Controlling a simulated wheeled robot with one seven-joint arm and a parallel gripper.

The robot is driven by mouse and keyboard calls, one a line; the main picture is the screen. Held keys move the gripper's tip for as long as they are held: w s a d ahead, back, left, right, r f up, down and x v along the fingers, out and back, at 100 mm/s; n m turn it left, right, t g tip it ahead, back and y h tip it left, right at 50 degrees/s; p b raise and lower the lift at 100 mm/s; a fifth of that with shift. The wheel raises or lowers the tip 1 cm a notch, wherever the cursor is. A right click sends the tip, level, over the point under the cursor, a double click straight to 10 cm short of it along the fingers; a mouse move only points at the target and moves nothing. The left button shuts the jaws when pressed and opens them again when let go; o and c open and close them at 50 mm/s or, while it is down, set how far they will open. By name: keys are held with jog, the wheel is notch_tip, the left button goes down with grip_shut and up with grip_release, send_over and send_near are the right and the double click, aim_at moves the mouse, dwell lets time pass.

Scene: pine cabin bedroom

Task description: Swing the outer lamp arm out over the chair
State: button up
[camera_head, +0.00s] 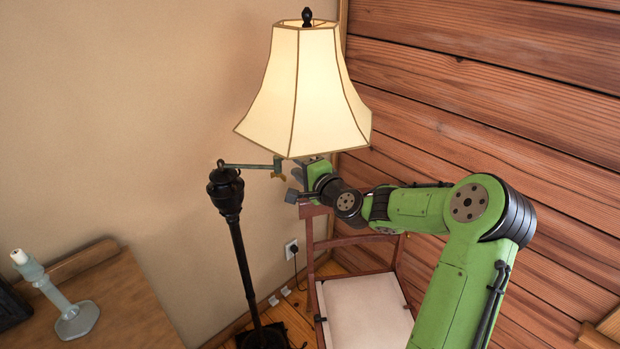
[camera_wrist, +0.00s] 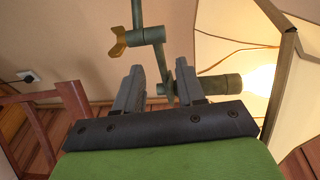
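The lit floor lamp has a cream panelled shade (camera_head: 304,95) on a dark post (camera_head: 241,255). A thin greenish lamp arm (camera_head: 248,166) runs right from the post top to a joint with a brass wing nut (camera_head: 279,177) under the shade. In the wrist view the wing nut (camera_wrist: 118,42) sits left of a cranked bar, which leads down to the bulb socket (camera_wrist: 218,85). My gripper (camera_head: 292,184) is just right of the joint, below the shade. Its two fingers (camera_wrist: 160,88) are apart, with the lower bar showing between or just beyond them; contact is unclear. The chair (camera_head: 362,308) stands below, right of the post.
A wooden table (camera_head: 120,305) with a pale green candlestick (camera_head: 70,310) is at lower left. The plaster wall (camera_head: 130,110) is behind the lamp. The plank wall (camera_head: 490,90) is at right. An outlet (camera_head: 291,249) with a cord is near the post.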

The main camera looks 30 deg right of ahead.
jog(key=s, duration=0.6)
jog(key=shift+s+d+r+b, duration=0.2)
jog(key=shift+s+r+b, duration=0.05)
jog(key=shift+s+b, duration=0.1)
